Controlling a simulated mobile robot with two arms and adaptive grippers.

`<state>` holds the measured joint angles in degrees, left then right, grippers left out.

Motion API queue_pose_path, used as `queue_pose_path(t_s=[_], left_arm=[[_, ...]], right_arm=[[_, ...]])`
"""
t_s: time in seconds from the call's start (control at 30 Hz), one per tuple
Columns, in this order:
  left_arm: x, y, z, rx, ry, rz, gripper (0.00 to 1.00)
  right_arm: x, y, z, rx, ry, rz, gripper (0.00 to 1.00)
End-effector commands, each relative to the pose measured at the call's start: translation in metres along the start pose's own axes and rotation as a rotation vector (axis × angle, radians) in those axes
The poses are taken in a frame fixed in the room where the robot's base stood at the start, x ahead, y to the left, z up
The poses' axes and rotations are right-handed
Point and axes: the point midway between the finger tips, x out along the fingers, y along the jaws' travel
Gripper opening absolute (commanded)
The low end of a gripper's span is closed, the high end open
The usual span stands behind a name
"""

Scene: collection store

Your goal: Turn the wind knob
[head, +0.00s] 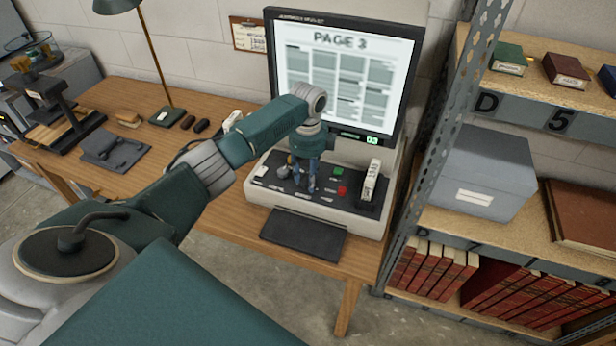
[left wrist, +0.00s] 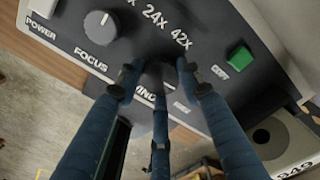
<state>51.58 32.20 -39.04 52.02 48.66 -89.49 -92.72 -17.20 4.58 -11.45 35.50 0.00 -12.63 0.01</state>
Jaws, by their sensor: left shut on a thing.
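The microfilm reader (head: 335,222) stands on the wooden desk, its screen (head: 345,75) showing "PAGE 3" and a small green "03" below. My left gripper (head: 311,188) reaches down onto its dark control panel. In the left wrist view my left gripper (left wrist: 158,78) has its fingers closed around the dark wind knob (left wrist: 158,76), above the partly covered "WIND" label. The fingers hide much of the knob; the head view does not show it clearly. The focus knob (left wrist: 99,26) is to its left, and a green button (left wrist: 240,58) is to its right. My right gripper is not in view.
A red button (head: 342,190) and an upright labelled film box (head: 370,182) are on the panel's right side. A dark pad (head: 303,236) lies in front. Metal shelving (head: 437,150) rises close on the right. A lamp (head: 155,50) stands at the back left.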

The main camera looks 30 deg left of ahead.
Motion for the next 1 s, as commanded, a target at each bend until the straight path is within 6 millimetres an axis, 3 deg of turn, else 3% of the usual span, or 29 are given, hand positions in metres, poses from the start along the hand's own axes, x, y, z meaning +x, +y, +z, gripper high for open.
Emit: queue_pose_path(t_s=[0.77, 0.8, 0.87, 1.0], left_arm=[[-0.0026, -0.0020, 0.0016, 0.095, -0.003, -0.006, 0.11], [-0.0026, -0.0020, 0.0016, 0.094, -0.003, -0.006, 0.45], [-0.0024, -0.0018, 0.0015, 0.094, -0.002, -0.006, 0.56], [-0.0015, -0.0012, 0.0009, 0.095, -0.001, -0.004, 0.56]], right_arm=[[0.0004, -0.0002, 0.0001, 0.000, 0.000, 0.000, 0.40], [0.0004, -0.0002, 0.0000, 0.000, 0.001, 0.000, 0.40], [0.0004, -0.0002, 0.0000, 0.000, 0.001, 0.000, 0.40], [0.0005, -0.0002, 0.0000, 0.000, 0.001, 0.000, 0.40]])
